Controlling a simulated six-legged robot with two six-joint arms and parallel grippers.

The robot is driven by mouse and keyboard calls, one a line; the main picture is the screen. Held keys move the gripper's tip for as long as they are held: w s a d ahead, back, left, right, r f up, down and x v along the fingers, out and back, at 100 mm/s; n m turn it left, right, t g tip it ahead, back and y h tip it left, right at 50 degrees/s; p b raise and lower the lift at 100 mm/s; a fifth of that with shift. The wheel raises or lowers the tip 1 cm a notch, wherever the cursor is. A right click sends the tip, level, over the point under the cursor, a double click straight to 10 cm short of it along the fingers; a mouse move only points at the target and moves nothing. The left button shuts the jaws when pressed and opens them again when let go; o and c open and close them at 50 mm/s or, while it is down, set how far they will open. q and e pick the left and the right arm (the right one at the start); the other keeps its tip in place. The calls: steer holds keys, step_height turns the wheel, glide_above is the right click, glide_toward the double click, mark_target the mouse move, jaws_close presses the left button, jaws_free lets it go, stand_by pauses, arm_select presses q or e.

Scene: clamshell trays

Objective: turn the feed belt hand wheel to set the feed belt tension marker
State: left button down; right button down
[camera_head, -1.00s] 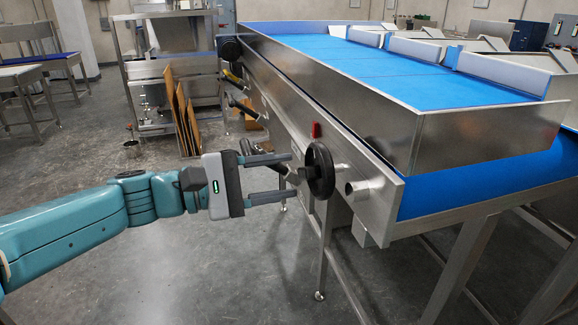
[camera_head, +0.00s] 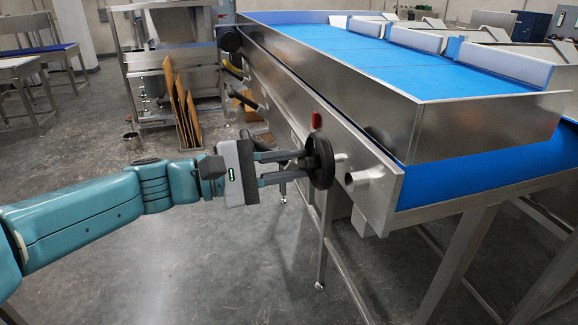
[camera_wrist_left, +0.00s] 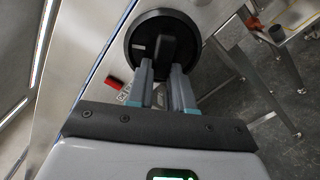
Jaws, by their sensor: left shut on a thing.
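The black feed belt hand wheel (camera_head: 321,160) sits on the side of the steel conveyor near its front corner. My left gripper (camera_head: 304,166) reaches it from the left, its two fingers at the wheel's face. In the left wrist view the wheel (camera_wrist_left: 146,57) is a round black disc with a raised bar across its middle, and the fingers (camera_wrist_left: 162,72) are shut on this handle. A red piece (camera_head: 316,121) stands just above the wheel; it also shows in the left wrist view (camera_wrist_left: 114,83). I cannot tell whether it is the tension marker. My right gripper is not in view.
The conveyor's steel side (camera_head: 290,110) runs back from the wheel, with a blue belt (camera_head: 480,172) on top. A steel pipe end (camera_head: 360,180) sticks out right of the wheel. Brown boards (camera_head: 185,115) stand behind. The floor (camera_head: 190,260) below my arm is clear.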

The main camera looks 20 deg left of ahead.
arm_select(q)
steer(key=m+b, duration=0.3)
steer(key=b, duration=0.2)
steer(key=m+b, duration=0.4)
steer(key=shift+w+r+b, duration=0.1)
steer(key=shift+r+b, duration=0.1)
steer(key=shift+b, duration=0.2)
steer(key=shift+r+m+b, duration=0.3)
steer(key=shift+m+b, duration=0.6)
steer(key=shift+m, duration=0.2)
steer(key=shift+r+m+b, duration=0.25)
steer(key=shift+m+b, duration=0.65)
steer(key=shift+m, duration=0.2)
steer(key=c, duration=1)
jaws_free()
steer(key=b+v, duration=0.1)
steer(key=v, duration=1.5)
steer(key=shift+s+b, duration=0.25)
steer(key=shift+b, duration=0.05)
